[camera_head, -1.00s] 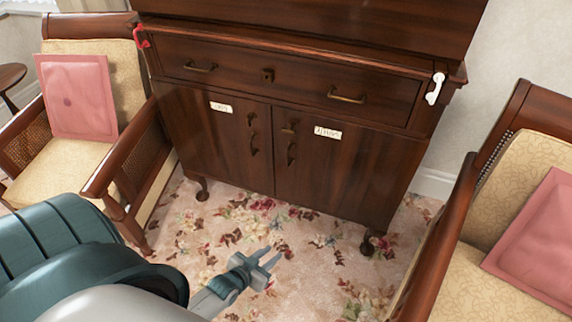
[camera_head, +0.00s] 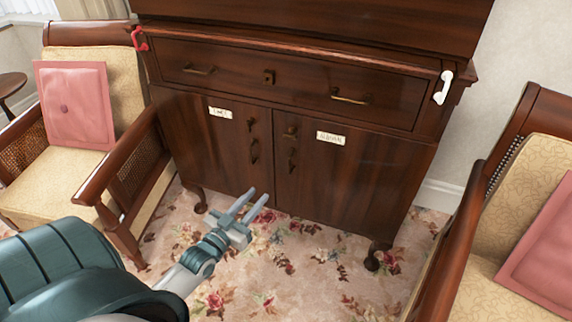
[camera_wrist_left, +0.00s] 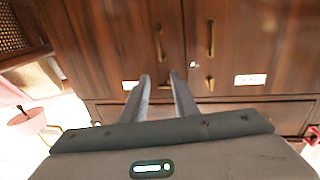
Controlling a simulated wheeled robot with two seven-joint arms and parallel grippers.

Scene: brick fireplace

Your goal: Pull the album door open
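The wooden cabinet's right-hand door (camera_head: 355,185) has a white label (camera_head: 330,138) that seems to read "Album". Its dark metal pull (camera_head: 291,160) hangs near the middle seam. The door looks closed. My left gripper (camera_head: 250,203) is open and empty, in front of the lower cabinet, below the pulls and apart from them. The left wrist view shows the cabinet upside down. There the open fingers (camera_wrist_left: 160,85) point at the doors, with the album door (camera_wrist_left: 100,35) on the left and its pull (camera_wrist_left: 160,42) beyond the fingertips. My right gripper is not in view.
The other door (camera_head: 200,150) carries its own label and pull and looks closed. A drawer (camera_head: 310,85) spans above. Armchairs stand at left (camera_head: 85,175) and right (camera_head: 500,190), close to the cabinet. Flowered carpet (camera_head: 270,270) lies open between them.

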